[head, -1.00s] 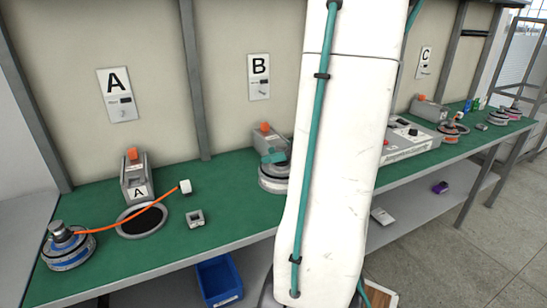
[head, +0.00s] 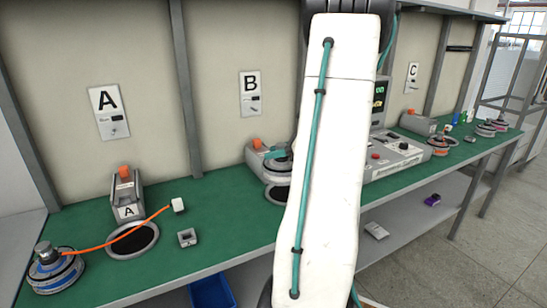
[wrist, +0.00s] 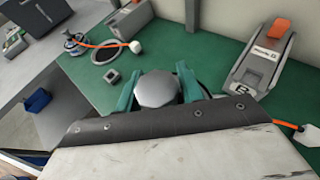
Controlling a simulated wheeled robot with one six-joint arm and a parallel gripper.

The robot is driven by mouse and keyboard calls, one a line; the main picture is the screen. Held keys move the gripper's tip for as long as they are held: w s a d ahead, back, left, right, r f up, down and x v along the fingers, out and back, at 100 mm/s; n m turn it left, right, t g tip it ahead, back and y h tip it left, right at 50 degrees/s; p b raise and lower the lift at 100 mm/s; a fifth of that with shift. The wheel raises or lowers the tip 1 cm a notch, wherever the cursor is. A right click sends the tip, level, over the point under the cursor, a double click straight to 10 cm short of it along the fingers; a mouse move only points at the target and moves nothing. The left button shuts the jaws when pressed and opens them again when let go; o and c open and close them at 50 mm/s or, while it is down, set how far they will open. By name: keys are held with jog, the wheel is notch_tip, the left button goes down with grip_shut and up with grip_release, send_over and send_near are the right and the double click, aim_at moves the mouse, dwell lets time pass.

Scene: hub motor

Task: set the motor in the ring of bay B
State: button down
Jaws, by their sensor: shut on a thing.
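My gripper (head: 277,155) has teal fingers and is shut on the motor (head: 277,171), a round grey disc with a hub. In the wrist view my gripper (wrist: 157,98) has one finger each side of the motor's grey top (wrist: 157,88). In the head view the motor appears above the dark ring of bay B (head: 279,194), with the ring's opening showing below it. The bay B unit (wrist: 262,58) with its orange lever stands beside. My white arm hides the ring's right part, and the ring does not show in the wrist view.
Bay A's empty ring (head: 132,240), a small grey block (head: 187,238) and another motor (head: 54,268) with an orange cable lie left on the green bench. A grey control box (head: 397,158) stands right of my arm. A white plug (wrist: 304,135) lies near bay B.

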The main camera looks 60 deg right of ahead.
jog(key=w+d, duration=0.4)
jog(key=d, duration=0.7)
jog(key=shift+r, duration=0.1)
dwell(0.4)
notch_tip(320, 180, down, 11)
dwell(0.8)
dwell(0.6)
jog(key=shift+f, duration=0.8)
jog(key=shift+f, duration=0.15)
jog(key=shift+f, duration=0.35)
jog(key=shift+f, duration=0.65)
dwell(0.3)
